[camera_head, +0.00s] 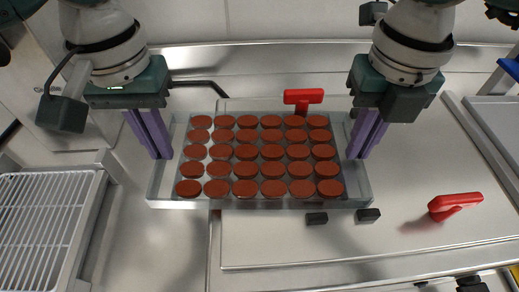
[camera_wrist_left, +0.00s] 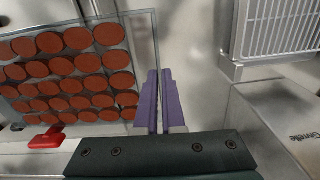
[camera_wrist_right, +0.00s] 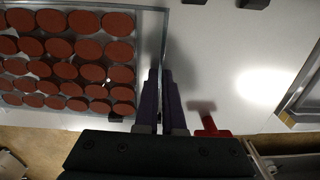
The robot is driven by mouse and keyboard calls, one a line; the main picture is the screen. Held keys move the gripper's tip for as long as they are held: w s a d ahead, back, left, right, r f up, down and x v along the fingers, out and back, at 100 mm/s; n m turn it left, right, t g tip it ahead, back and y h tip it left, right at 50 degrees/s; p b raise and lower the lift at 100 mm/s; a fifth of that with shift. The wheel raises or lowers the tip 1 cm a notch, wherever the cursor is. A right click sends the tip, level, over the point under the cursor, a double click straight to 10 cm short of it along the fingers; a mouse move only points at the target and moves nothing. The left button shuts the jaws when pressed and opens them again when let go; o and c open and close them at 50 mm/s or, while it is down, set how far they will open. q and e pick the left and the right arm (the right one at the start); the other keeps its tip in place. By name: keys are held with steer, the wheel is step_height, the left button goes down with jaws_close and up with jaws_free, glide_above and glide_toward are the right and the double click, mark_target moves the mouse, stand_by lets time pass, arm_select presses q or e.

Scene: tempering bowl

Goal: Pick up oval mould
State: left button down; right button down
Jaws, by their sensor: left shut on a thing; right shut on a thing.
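The oval mould (camera_head: 260,203) is a clear rectangular tray holding rows of brown-red oval pieces. It lies at the middle of the work surface in the head view. My left gripper (camera_head: 160,156) is shut on its left wall, fingers pointing down. My right gripper (camera_head: 356,156) is shut on its right wall. In the left wrist view the purple fingers (camera_wrist_left: 158,128) close on the mould's edge (camera_wrist_left: 157,50). In the right wrist view the fingers (camera_wrist_right: 163,127) close on the opposite edge (camera_wrist_right: 165,40). Whether the mould is off the surface, I cannot tell.
A red-handled tool (camera_head: 303,97) stands just behind the mould, and another (camera_head: 455,204) lies to the right. Two small dark blocks (camera_head: 317,218) are in front of the mould. A white wire rack (camera_head: 45,225) is at left. The right board (camera_head: 430,160) is largely clear.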

arm_select(q)
steer(key=shift+r, duration=0.2)
arm_select(e)
steer(key=shift+r, duration=0.2)
stand_by(0.3)
